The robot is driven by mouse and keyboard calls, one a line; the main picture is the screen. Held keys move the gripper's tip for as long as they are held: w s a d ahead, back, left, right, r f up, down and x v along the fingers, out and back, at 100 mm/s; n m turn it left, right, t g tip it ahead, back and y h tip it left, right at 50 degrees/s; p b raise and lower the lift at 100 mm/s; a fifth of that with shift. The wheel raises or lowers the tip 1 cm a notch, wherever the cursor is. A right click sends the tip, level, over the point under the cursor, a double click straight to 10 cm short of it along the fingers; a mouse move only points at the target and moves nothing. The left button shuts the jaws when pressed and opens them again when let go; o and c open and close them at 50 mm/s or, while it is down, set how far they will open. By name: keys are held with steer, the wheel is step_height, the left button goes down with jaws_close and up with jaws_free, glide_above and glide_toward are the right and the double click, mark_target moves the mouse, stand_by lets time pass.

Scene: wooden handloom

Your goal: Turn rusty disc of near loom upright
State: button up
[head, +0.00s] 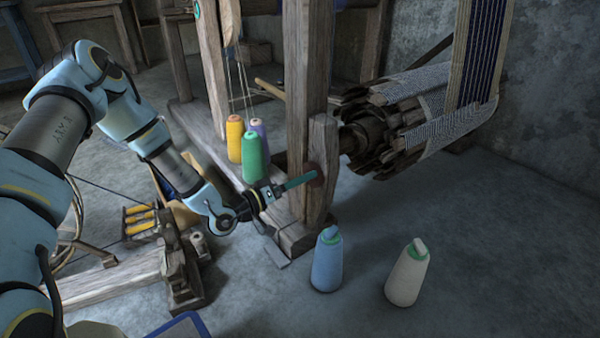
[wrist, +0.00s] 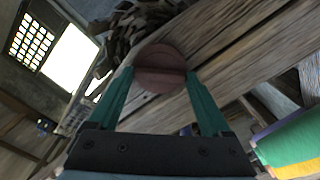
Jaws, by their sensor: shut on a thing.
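The rusty disc (head: 316,169) is a small reddish-brown round plate on the side of the near loom's wooden post (head: 321,135). In the wrist view the disc (wrist: 160,55) lies between my green fingertips, with a raised bar across it running roughly level in that picture. My gripper (head: 311,178) reaches the disc from the left and is shut on it; the gripper also shows in the wrist view (wrist: 159,76). The fingers hide part of the disc in the head view, so its exact turn is hard to read there.
Green (head: 255,158), orange (head: 235,138) and purple cones stand behind my gripper. A cloth roll (head: 420,115) is right of the post. The right floor is clear.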

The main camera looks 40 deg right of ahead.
steer(key=n+p, duration=0.3)
steer(key=n, duration=0.5)
steer(key=shift+n, duration=0.4)
steer(key=shift+a+n, duration=0.1)
steer(key=shift+n, duration=0.2)
steer(key=o, duration=1.2)
steer(key=shift+c, duration=0.2)
steer(key=a+p, duration=0.2)
steer(key=a, duration=0.8)
steer(key=shift+w+a+p, duration=0.3)
steer(key=shift+a, duration=0.05)
steer(key=shift+w, duration=0.1)
